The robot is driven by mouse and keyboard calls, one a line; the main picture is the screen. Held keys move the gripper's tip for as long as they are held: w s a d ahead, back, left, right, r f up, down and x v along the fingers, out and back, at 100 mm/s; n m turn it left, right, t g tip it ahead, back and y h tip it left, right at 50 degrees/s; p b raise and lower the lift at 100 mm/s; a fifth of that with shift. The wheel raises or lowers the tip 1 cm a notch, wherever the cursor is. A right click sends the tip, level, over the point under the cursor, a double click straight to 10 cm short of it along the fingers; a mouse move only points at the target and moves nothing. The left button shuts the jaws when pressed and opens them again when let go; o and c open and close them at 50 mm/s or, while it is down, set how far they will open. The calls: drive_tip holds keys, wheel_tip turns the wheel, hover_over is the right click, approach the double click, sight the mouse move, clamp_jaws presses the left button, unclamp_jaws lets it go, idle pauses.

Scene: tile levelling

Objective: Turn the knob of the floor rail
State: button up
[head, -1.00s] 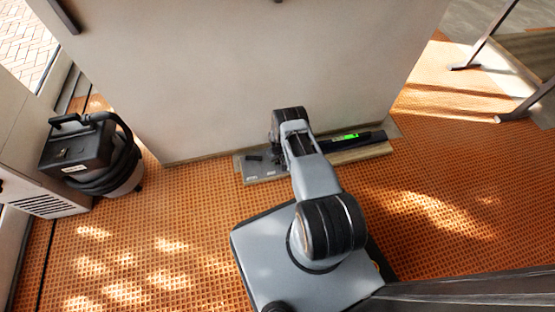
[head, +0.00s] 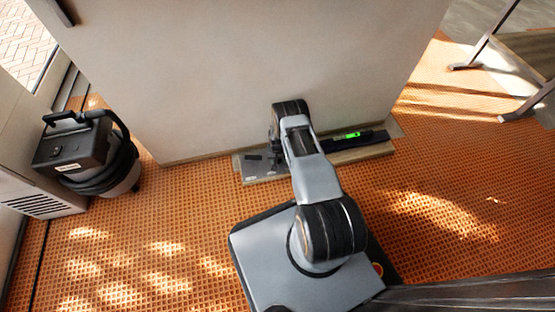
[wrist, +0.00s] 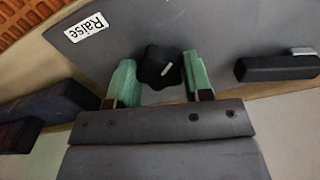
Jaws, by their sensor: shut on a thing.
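The floor rail (head: 262,170) lies along the foot of the pale wall, with a grey plate at its left part. A white "Raise" label (wrist: 87,27) is on the plate, up and left of the knob. In the head view my arm hides the knob and the fingertips.
A dark level with a lit green display (head: 350,136) lies on the rail's right part. A black block (wrist: 278,67) is right of the knob. A black vacuum cleaner (head: 85,155) stands at the left. Orange tiled floor (head: 420,215) is clear at the right.

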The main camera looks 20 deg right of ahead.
drive_tip(key=o, duration=0.9)
wheel_tip(320, 180, up, 14)
drive_tip(key=p, duration=0.6)
drive_tip(key=shift+f, duration=0.1)
